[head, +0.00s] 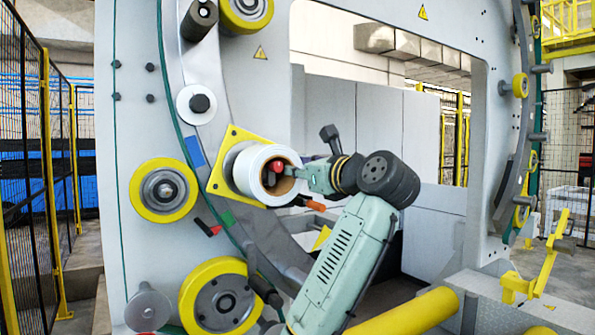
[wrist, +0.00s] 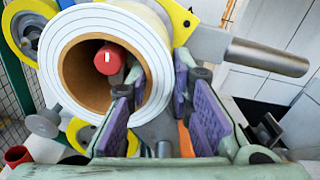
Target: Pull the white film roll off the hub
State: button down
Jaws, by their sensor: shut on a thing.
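The white film roll (head: 252,168) sits around the hub in front of the yellow plate (head: 217,183). Its brown core faces my arm. The hub's red end (head: 276,167) shows inside the core, and also in the wrist view (wrist: 112,60), towards the upper part of the hole. My gripper (head: 297,172) is at the roll's open face. In the wrist view, the roll (wrist: 72,38) has its right wall between the purple-padded fingers (wrist: 157,88), one inside the core and one outside. My gripper is shut on that wall. The hub's inner part is hidden.
Yellow rollers (head: 163,190) and (head: 221,297) stand left of and below the roll on the ring. In the wrist view, a grey bar (wrist: 265,55) sticks out to the right, close to the fingers. An orange-tipped handle (head: 314,205) lies just below my gripper.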

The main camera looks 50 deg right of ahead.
jog(key=b+v, duration=0.2)
jog(key=v, duration=1)
jog(key=shift+s, duration=0.35)
dwell(2.0)
jog(key=shift+a, duration=0.1)
